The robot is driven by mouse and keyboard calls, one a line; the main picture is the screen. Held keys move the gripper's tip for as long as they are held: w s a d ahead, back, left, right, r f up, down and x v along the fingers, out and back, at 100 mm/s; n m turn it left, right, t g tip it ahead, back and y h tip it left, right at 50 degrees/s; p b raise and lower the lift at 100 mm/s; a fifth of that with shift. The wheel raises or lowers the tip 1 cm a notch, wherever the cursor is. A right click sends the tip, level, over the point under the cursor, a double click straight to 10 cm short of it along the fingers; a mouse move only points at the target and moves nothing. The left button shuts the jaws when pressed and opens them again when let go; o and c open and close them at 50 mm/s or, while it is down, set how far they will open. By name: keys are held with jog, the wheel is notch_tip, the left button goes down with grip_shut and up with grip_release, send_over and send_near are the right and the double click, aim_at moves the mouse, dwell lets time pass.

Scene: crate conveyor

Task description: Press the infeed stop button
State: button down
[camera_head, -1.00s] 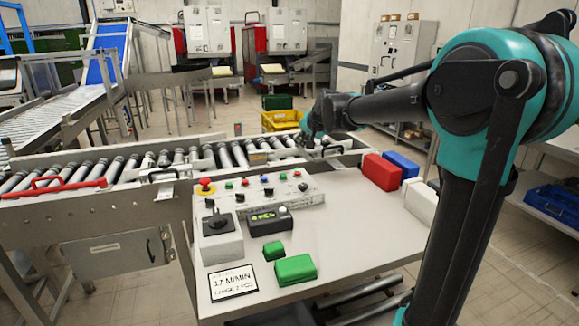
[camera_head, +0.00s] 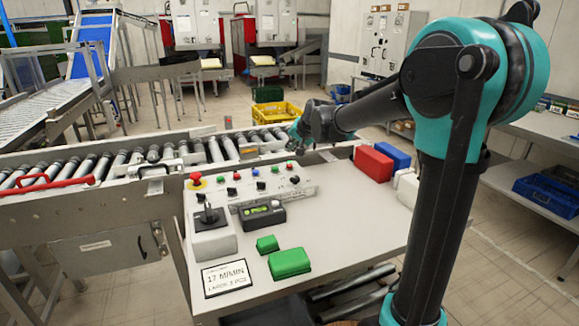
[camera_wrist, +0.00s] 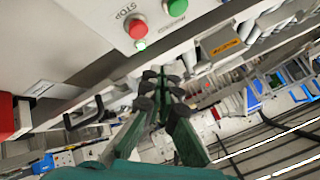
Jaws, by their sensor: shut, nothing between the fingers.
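In the wrist view a red button (camera_wrist: 137,29) stands beside the printed word STOP on a pale panel, with a green button (camera_wrist: 177,7) to its right. A small green lit spot shows just below the red one. My gripper (camera_wrist: 163,85) is shut and empty, its dark fingertips below and right of the red button in the picture and apart from it. In the head view my gripper (camera_head: 297,136) hangs above the back right of the button panel (camera_head: 300,190). Its fingertips are small there. I cannot tell which head-view button carries the STOP label.
A red mushroom button (camera_head: 196,177) on yellow sits at the panel's left. A joystick box (camera_head: 212,240), a dark display unit (camera_head: 262,215) and green blocks (camera_head: 290,263) are on the table. Red (camera_head: 373,163) and blue (camera_head: 396,156) blocks lie right. A roller conveyor (camera_head: 85,165) runs behind.

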aim_at(291, 166)
jog(key=shift+f, duration=1.85)
jog(key=shift+f, duration=0.4)
jog(key=shift+f, duration=0.45)
dwell(0.9)
jog(key=shift+r, duration=0.9)
jog(key=shift+r, duration=2.5)
jog(key=shift+s, duration=0.1)
